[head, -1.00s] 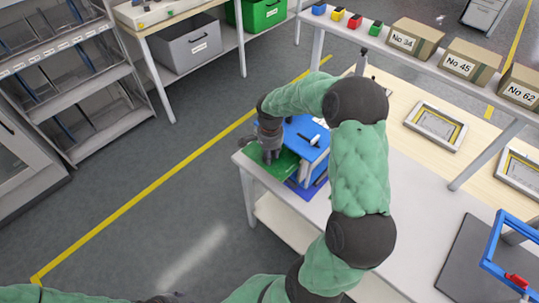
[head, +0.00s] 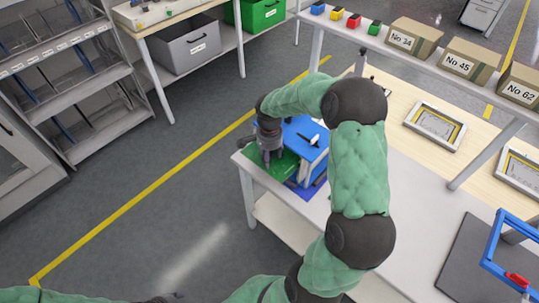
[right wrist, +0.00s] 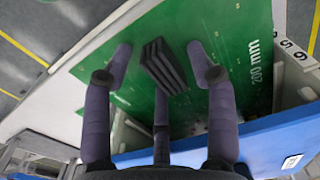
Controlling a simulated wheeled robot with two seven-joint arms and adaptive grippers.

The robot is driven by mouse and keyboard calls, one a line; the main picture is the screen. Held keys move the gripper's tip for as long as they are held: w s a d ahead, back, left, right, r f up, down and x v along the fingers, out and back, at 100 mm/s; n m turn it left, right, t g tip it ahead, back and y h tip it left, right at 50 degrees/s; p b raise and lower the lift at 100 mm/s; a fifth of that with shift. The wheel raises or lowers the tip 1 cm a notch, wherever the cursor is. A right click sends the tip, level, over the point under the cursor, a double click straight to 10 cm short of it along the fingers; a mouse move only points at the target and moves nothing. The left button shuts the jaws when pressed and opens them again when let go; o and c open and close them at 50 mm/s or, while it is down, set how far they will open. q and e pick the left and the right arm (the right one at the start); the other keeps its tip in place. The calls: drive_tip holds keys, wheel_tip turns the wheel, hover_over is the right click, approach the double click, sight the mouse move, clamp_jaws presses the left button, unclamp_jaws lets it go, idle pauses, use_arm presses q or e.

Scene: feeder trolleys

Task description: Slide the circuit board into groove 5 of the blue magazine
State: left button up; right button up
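The green circuit board (head: 249,155) lies at the near left corner of the white table, left of the blue magazine (head: 313,153). In the right wrist view the board (right wrist: 225,30) shows "200 mm" print and a black finned block (right wrist: 164,66). My right gripper (head: 268,160) is over the board. In the right wrist view its fingers (right wrist: 160,75) are spread, with the block between them; I cannot tell whether they touch it. Beside the board, that view shows numbered white labels and a blue magazine wall (right wrist: 270,143). I cannot tell whether the board's edge is in a groove. My left gripper is out of view.
A dark mat (head: 470,262) with a blue frame (head: 492,240) is at the right of the table. Two framed trays (head: 435,125) lie farther back. Boxes and small coloured bins stand on the shelf above. The floor left of the table is clear.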

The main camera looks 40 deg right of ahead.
wheel_tip(320, 180, up, 12)
idle(0.6)
